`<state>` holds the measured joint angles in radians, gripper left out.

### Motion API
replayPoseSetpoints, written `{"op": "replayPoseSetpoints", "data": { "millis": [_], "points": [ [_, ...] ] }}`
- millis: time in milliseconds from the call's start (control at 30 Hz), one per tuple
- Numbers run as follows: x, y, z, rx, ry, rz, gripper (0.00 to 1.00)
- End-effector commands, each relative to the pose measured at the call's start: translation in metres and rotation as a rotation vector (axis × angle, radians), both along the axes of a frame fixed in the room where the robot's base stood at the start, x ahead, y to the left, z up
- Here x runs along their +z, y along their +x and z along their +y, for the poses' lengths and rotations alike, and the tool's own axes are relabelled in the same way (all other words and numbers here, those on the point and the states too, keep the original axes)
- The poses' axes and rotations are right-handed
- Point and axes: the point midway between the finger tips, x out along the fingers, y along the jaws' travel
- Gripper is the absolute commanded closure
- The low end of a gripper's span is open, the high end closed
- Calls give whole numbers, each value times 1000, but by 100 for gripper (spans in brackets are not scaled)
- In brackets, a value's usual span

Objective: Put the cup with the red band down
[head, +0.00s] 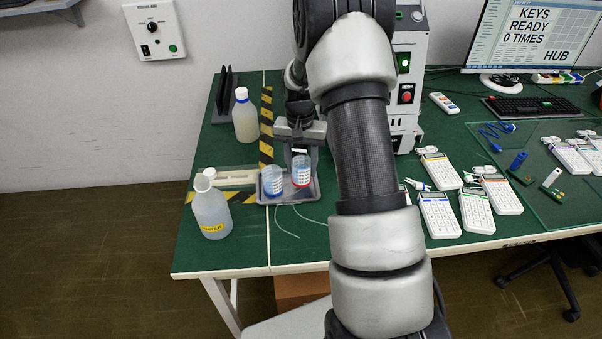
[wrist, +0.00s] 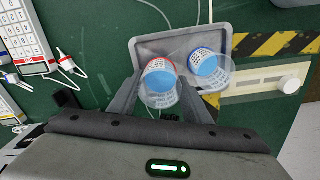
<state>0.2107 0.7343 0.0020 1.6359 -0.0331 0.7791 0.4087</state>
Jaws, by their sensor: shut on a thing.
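The cup with the red band (head: 301,172) is clear, with blue contents and a white printed label. My gripper (head: 300,154) is shut on it from behind, over the right part of a grey tray (head: 291,199). In the wrist view this cup (wrist: 159,78) sits between the two fingers, over the tray (wrist: 178,38). I cannot tell whether its base touches the tray floor. A similar cup with a blue band (head: 272,184) stands in the tray to its left; in the wrist view that cup (wrist: 207,66) is close on the right.
A water bottle (head: 211,212) stands left of the tray, another bottle (head: 245,117) behind it. A pale strip holder (head: 236,178) lies by hazard tape. White keypads (head: 438,214) lie to the right, beyond my arm. Thin white wires lie in front of the tray.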

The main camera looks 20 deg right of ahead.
Motion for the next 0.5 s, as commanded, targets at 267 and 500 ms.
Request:
{"op": "replayPoseSetpoints", "data": {
  "millis": [267,500],
  "points": [
    [-27,0,0,-1,1,1,77],
    [-30,-1,0,0,0,2,77]
  ]
}}
